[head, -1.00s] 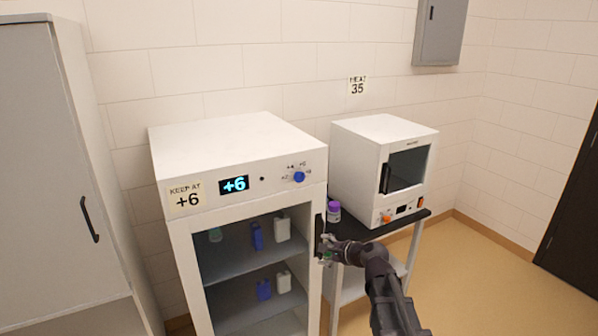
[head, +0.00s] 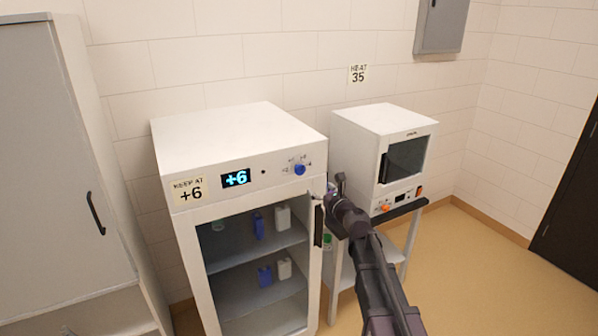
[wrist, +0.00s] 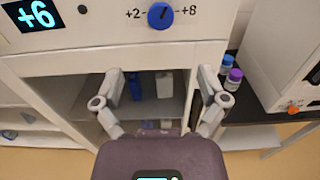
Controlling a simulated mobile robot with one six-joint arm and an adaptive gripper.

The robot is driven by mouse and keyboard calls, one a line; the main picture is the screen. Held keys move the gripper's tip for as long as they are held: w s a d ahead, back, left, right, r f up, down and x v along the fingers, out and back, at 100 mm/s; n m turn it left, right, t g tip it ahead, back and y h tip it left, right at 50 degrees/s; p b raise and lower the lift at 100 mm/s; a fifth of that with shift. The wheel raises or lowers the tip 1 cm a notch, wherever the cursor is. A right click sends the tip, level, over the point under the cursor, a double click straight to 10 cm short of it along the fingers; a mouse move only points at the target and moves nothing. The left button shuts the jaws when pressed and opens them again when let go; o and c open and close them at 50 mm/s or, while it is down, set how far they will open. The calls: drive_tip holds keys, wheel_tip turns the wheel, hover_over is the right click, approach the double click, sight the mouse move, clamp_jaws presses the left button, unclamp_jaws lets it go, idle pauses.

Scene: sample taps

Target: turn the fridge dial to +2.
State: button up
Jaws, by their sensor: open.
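The lit display (head: 236,178) reads +6. My gripper (wrist: 160,85) is open and empty, its two fingers spread below the dial and apart from it. In the head view it is by the fridge's upper right front corner, partly hidden by my arm.
A paper label (head: 189,190) beside the display reads KEEP AT +6. Bottles (head: 283,218) stand on the fridge shelves. A white oven (head: 358,150) stands on a dark-topped table at right, with a purple-capped bottle (wrist: 233,80) near the table's left edge.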

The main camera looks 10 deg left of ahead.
sight(300, 171)
drive_tip(key=x, duration=1.3)
drive_tip(key=shift+w+a, duration=0.25)
drive_tip(key=shift+w, duration=0.05)
drive_tip(key=c, duration=1.1)
drive_tip(key=shift+a, duration=0.2)
drive_tip(key=shift+d, duration=0.15)
